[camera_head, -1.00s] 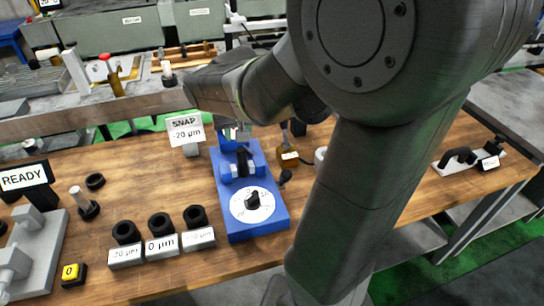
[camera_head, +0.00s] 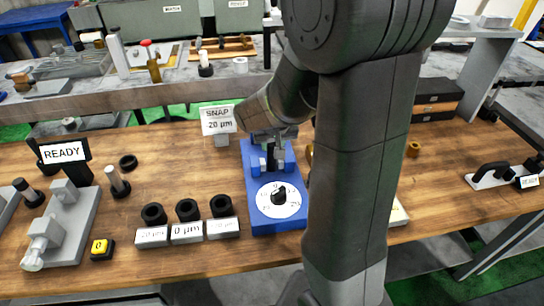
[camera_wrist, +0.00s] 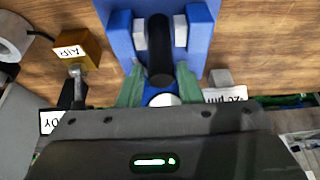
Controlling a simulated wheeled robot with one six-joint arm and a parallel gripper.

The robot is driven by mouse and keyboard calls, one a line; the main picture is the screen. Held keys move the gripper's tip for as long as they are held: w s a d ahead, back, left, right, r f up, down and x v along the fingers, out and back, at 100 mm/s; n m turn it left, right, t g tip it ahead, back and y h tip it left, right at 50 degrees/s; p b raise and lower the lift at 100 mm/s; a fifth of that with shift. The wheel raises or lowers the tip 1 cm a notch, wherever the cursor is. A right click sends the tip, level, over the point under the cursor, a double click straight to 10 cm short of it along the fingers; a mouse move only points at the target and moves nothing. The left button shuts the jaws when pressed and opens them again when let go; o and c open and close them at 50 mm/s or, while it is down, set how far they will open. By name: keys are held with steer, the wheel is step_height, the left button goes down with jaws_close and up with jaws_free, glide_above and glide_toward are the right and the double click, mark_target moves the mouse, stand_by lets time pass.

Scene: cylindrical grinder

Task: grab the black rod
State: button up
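The black rod (camera_wrist: 160,45) rests in the blue fixture (camera_wrist: 200,20), between pale pads, in the wrist view. In the head view the blue fixture (camera_head: 258,217) stands on the wooden bench, with a white dial on its front; the rod is mostly hidden there by my gripper (camera_head: 274,142). In the wrist view my gripper (camera_wrist: 160,78) has its two greenish fingers apart, one on each side of the rod's near end. Narrow gaps seem to show between fingers and rod. A round white part lies just below the rod's end.
A SNAP sign (camera_head: 218,121) stands close behind the fixture's left. Black rings (camera_head: 187,209) on labelled blocks stand left of it. A brown AIR block (camera_wrist: 85,48) is near the gripper in the wrist view. A grey device (camera_head: 75,220) is farther left.

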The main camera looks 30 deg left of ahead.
mark_target(272, 157)
steer(key=shift+x, duration=2.15)
steer(key=shift+c, duration=0.2)
jaws_close()
steer(key=shift+a+r, duration=0.1)
steer(key=shift+r, duration=0.1)
